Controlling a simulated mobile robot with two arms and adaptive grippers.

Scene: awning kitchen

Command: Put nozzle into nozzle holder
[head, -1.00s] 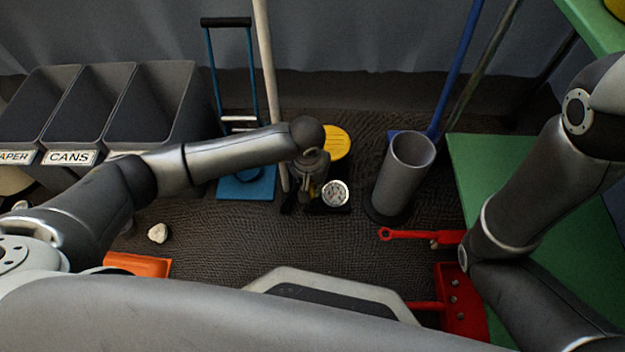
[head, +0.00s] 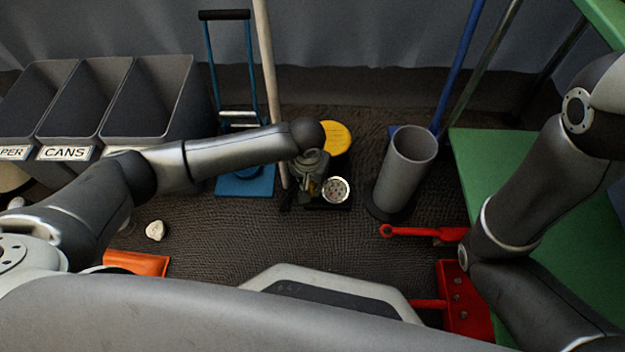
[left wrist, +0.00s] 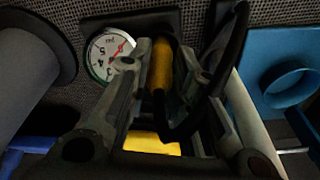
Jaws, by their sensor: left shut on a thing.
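My left gripper (head: 307,186) is low over the floor, beside a round white pressure gauge (head: 335,189) on a black base. In the left wrist view my left gripper (left wrist: 168,62) is shut on a yellow and black piece, apparently the nozzle (left wrist: 160,68). A black hose (left wrist: 232,45) loops down on the right of the fingers. The gauge (left wrist: 110,52) is just left of the fingers, with the black base (left wrist: 135,20) at the top. I cannot make out the nozzle holder; the fingers and hose hide much of this area. My right gripper is out of view.
A grey cylinder (head: 407,160) stands right of the gauge and a yellow disc (head: 335,135) behind it. A blue hand truck (head: 246,183) and pale pole (head: 267,70) stand to the left. Dark bins (head: 150,100) are at far left. Red tools (head: 400,231) lie at right.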

